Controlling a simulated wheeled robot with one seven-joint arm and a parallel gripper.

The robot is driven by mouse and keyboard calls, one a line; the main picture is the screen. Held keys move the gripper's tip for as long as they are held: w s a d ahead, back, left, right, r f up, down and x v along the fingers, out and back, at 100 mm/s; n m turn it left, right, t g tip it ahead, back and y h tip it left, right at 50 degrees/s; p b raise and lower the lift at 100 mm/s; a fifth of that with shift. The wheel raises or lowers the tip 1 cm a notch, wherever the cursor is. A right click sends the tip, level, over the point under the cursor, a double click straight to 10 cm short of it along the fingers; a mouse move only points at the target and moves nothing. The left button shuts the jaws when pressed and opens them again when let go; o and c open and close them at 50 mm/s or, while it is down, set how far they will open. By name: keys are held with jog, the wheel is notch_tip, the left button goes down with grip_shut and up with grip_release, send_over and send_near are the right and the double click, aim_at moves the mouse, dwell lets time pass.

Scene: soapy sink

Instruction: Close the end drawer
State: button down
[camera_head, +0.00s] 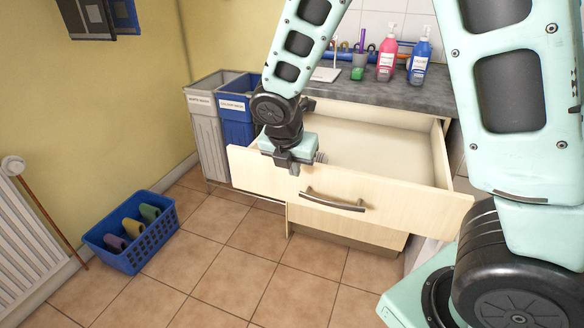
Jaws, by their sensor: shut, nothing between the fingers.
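The end drawer (255,180) is a pale wood drawer under the grey counter. It is pulled well out, and its inside (375,152) looks empty. A curved metal handle (332,201) sits on its front. My gripper (294,166) is at the top edge of the drawer front, left of the handle. It is shut and holds nothing. I cannot tell whether it touches the drawer front. My arm hides part of the drawer's left side.
A blue basket (133,242) with several coloured items stands on the tiled floor at the left. Grey (207,125) and blue (238,112) bins stand left of the drawer. Pink (386,62) and blue (420,62) bottles stand on the counter (400,95). The floor before the drawer is clear.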

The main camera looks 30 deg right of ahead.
aim_at(297, 181)
jog(key=b+x, duration=0.1)
jog(key=x, duration=0.5)
jog(key=shift+d+f, duration=0.1)
jog(key=shift+f, duration=0.1)
jog(key=shift+d, duration=0.1)
